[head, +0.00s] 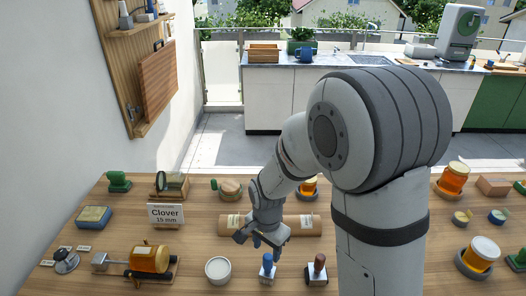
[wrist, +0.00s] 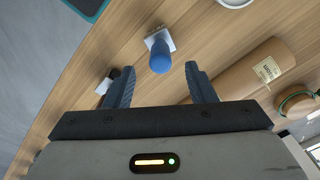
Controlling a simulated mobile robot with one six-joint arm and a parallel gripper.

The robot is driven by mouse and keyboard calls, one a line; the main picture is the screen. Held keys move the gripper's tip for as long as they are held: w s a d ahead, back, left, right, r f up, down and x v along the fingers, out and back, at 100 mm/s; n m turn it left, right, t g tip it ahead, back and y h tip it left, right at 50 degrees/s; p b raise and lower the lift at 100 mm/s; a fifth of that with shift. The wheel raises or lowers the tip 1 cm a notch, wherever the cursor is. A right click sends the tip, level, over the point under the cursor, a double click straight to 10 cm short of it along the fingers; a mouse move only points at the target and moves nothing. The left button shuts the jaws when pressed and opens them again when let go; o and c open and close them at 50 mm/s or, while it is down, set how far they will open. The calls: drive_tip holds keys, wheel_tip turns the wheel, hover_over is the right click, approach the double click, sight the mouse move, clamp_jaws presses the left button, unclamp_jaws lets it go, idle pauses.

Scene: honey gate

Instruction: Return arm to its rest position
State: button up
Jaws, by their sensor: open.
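My grey arm reaches over the wooden table (head: 120,225) in the head view. My gripper (head: 259,243) is open and points down over the table. The wrist view shows its two dark fingers (wrist: 160,72) spread apart with nothing held between them. A blue-handled tool on a pale block (head: 267,268) stands just below and in front of the gripper. In the wrist view this blue handle (wrist: 160,56) lies beyond the fingertips, apart from them.
A brown tube (head: 303,225) lies behind the gripper. A brown-handled block (head: 317,270) stands right, a white cup (head: 218,269) left. The "Clover 15 mm" sign (head: 166,214) and a honey jar on its side (head: 149,259) are further left. Honey jars (head: 482,253) stand right.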

drive_tip(key=s+d+r+n+t, duration=0.1)
drive_tip(key=s+d+r+n, duration=0.3)
drive_tip(key=r, duration=0.5)
drive_tip(key=s+d+r+n+t, duration=0.2)
drive_tip(key=s+d+r+n, duration=0.2)
drive_tip(key=s+d+r, duration=0.4)
drive_tip(key=shift+s+d+r, duration=0.35)
drive_tip(key=shift+d+r, duration=0.25)
drive_tip(key=shift+r, duration=0.1)
drive_tip(key=shift+c, duration=0.2)
idle(0.7)
